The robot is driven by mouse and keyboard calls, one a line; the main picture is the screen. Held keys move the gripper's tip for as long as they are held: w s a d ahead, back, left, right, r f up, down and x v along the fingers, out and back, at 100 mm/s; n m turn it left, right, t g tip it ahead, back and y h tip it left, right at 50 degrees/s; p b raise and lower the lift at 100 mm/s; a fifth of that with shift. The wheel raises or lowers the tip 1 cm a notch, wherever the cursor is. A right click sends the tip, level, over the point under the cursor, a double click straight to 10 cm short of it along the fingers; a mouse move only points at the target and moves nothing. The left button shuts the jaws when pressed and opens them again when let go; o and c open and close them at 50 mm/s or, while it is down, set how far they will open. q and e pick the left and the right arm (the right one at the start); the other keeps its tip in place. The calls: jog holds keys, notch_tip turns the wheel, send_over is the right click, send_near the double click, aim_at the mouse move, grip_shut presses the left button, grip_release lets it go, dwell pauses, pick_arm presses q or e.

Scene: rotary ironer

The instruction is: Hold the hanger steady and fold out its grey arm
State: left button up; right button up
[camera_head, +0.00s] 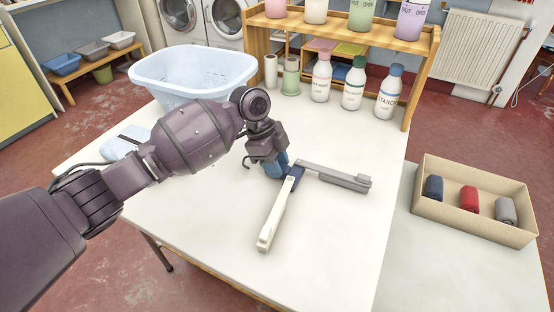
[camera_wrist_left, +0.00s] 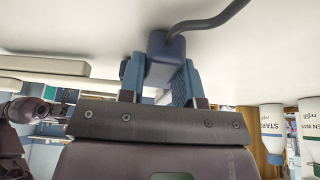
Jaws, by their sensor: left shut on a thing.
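The hanger lies flat on the white table, its dark blue hub (camera_head: 291,176) near the middle. Its white arm (camera_head: 275,218) points to the front. Its grey arm (camera_head: 335,176) points right, at roughly a right angle to the white one, and looks doubled toward its outer end. My left gripper (camera_head: 279,165) is shut on the hub from behind. The left wrist view shows the blue fingers (camera_wrist_left: 160,80) on both sides of the hub (camera_wrist_left: 157,55), with a dark hook (camera_wrist_left: 210,22) running from it. My right gripper does not show.
A pale blue basin (camera_head: 190,72) stands at the back left of the table. Several bottles, among them a starch bottle (camera_head: 389,92), stand by the wooden shelf (camera_head: 421,75). A cardboard box (camera_head: 478,225) with rolled cloths is at the right. The table's front right is clear.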

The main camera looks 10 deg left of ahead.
pick_arm(q)
jog(key=shift+f, duration=0.2)
dwell(0.6)
jog(key=o, duration=0.8)
jog(key=shift+r, duration=0.35)
jog(key=shift+f, duration=0.1)
jog(key=shift+c, duration=0.4)
jog(key=c, duration=0.7)
